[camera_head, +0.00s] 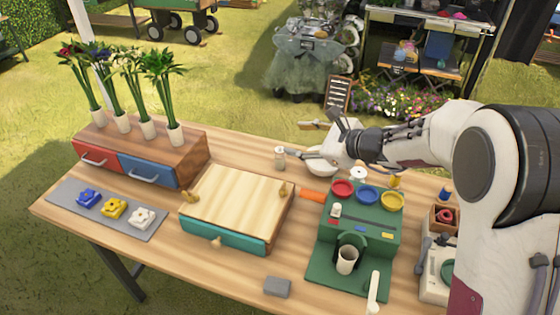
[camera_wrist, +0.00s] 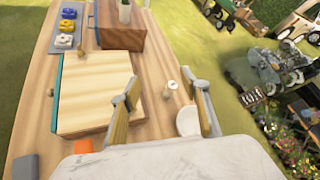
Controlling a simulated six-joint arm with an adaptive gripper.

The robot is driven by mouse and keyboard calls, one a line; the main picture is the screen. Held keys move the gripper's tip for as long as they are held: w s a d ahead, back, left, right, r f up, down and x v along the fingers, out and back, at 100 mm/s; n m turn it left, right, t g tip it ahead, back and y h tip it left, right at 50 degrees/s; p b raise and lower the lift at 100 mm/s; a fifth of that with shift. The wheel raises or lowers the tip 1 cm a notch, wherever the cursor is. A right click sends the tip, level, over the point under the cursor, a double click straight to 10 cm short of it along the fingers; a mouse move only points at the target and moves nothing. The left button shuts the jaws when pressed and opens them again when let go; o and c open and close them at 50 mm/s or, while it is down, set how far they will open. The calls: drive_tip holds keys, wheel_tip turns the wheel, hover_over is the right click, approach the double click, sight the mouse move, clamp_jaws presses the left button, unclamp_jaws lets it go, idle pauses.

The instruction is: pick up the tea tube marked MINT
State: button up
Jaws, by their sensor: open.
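No MINT marking is legible in either view, so I cannot tell which item is the marked tube. A small pale cylinder with a white top (camera_head: 280,158) stands upright on the wooden table behind the wooden-topped box. It also shows in the wrist view (camera_wrist: 172,87), in the gap between my fingers as seen from above. My gripper (camera_head: 323,121) is open and empty above the back edge of the table, to the right of that cylinder and apart from it. Both fingers show in the wrist view (camera_wrist: 165,88).
A white bowl (camera_head: 318,163) stands just right of the cylinder, partly hidden by my wrist. The wooden-topped box (camera_head: 230,200) is in front. A green machine (camera_head: 360,222) with coloured dishes is at right. A drawer chest (camera_head: 190,150) with potted flowers is at left.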

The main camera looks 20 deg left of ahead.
drive_tip(key=w+a+f+m+t, duration=0.1)
drive_tip(key=w+a+f+m, duration=0.3)
drive_tip(key=f, duration=0.3)
drive_tip(key=m+t, duration=0.2)
drive_tip(key=m, duration=0.2)
approach(283, 153)
drive_tip(key=shift+h, duration=0.4)
drive_tip(key=x, duration=0.2)
drive_tip(key=r+x, duration=0.1)
drive_tip(key=x, duration=0.1)
drive_tip(key=shift+w+a, duration=0.1)
drive_tip(key=shift+a, duration=0.05)
drive_tip(key=shift+a+f+g, duration=0.1)
drive_tip(key=shift+g, duration=0.2)
drive_tip(key=shift+x, duration=1.2)
drive_tip(key=shift+w, duration=0.1)
drive_tip(key=shift+x, duration=2.55)
drive_tip(key=c, duration=1.2)
